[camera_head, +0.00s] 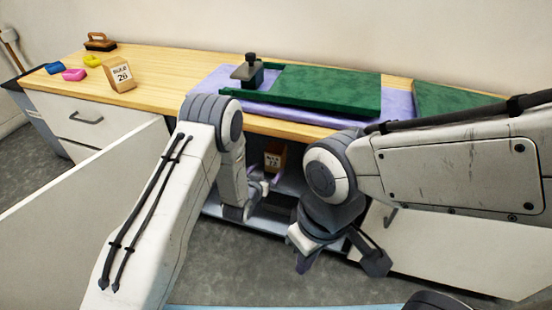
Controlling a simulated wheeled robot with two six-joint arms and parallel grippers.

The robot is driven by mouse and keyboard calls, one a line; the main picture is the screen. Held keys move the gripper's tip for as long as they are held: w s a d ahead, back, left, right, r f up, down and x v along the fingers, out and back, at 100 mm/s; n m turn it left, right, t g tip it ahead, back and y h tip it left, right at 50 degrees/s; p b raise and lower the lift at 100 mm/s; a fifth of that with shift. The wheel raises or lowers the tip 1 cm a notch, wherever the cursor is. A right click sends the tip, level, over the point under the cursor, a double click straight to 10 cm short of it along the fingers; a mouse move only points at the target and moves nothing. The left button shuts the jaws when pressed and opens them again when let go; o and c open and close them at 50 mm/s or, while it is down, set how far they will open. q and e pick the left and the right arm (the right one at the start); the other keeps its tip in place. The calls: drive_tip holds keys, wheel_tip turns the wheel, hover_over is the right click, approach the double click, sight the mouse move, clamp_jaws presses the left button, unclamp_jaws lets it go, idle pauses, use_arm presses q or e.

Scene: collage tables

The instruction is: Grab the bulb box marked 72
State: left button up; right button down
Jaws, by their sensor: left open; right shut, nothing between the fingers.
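A small brown box (274,157) with a white label stands in the open space under the table. Its small number seems to read 72. Another brown box (119,76), marked 26, stands on the tabletop at the left. My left gripper (258,190) is open and empty, just below and in front of the box under the table. I cannot tell whether a finger touches that box. My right gripper (310,258) is shut and empty, low at the right of the cupboard opening. The lower part of the box is partly hidden by the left gripper.
The wooden table (165,75) carries a purple mat (310,112), a green board (330,88) and a dark clamp-like tool (248,70). Small coloured items and a brush (99,42) lie at the far left. White cabinet doors flank the opening; grey floor is clear.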

sight(273, 165)
use_arm(q)
drive_tip(key=shift+w+a+f, duration=0.1)
drive_tip(key=shift+w+f, duration=0.15)
drive_tip(key=shift+f, duration=0.15)
drive_tip(key=b+x, duration=0.2)
drive_tip(key=x, duration=0.2)
drive_tip(key=shift+w, duration=0.2)
drive_tip(key=b+x, duration=0.2)
drive_tip(key=x, duration=0.3)
drive_tip(key=shift+s+f+b, duration=0.1)
drive_tip(key=shift+f+b, duration=0.15)
drive_tip(key=shift+b, duration=0.15)
drive_tip(key=shift+w+d, duration=0.25)
drive_tip(key=shift+d, duration=0.05)
drive_tip(key=shift+c, duration=0.3)
drive_tip(key=shift+r, duration=0.1)
drive_tip(key=c, duration=1.2)
